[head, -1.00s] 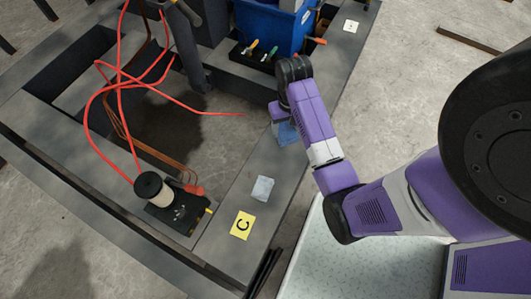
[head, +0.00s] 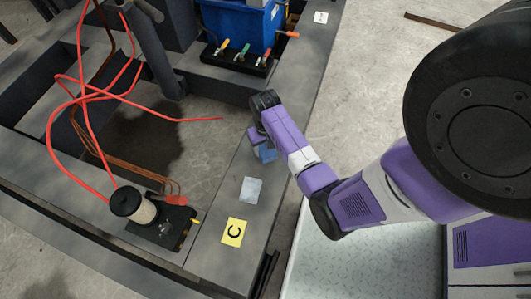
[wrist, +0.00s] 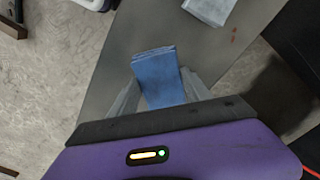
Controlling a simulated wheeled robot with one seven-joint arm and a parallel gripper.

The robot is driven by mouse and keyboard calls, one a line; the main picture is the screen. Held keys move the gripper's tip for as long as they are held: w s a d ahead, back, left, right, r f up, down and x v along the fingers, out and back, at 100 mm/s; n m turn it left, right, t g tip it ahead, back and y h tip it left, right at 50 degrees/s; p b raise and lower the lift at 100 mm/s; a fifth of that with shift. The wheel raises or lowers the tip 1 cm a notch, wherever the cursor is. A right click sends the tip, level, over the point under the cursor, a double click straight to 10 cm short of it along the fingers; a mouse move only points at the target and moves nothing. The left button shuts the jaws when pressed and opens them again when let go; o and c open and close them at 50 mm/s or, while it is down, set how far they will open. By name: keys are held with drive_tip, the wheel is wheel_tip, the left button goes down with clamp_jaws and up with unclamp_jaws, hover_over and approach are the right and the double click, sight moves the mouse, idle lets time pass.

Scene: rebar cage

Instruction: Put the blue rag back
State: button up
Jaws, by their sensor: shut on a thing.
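The blue rag (wrist: 159,77) is a folded cloth between the two fingers of my gripper (wrist: 162,88) in the wrist view. My gripper is shut on it. In the head view the blue rag (head: 266,153) shows as a small patch below my wrist, over the grey beam (head: 222,200). The fingertips are mostly hidden there by my arm. I cannot tell whether the rag touches the beam. A pale grey-blue cloth (head: 251,190) lies flat on the same beam, nearer the yellow card marked C (head: 234,232).
A blue bin (head: 240,25) stands at the back, with a black rack of coloured-handled tools (head: 238,58) before it. A spool (head: 133,205) sits on a black tray at left. Red cables (head: 75,110) loop over the frame. A white card (head: 320,17) lies on the beam's far end.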

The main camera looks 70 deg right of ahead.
sight(266, 149)
drive_tip(key=shift+f+b, duration=0.6)
drive_tip(key=shift+f, duration=1.25)
drive_tip(key=shift+f, duration=0.1)
drive_tip(key=o, duration=1.3)
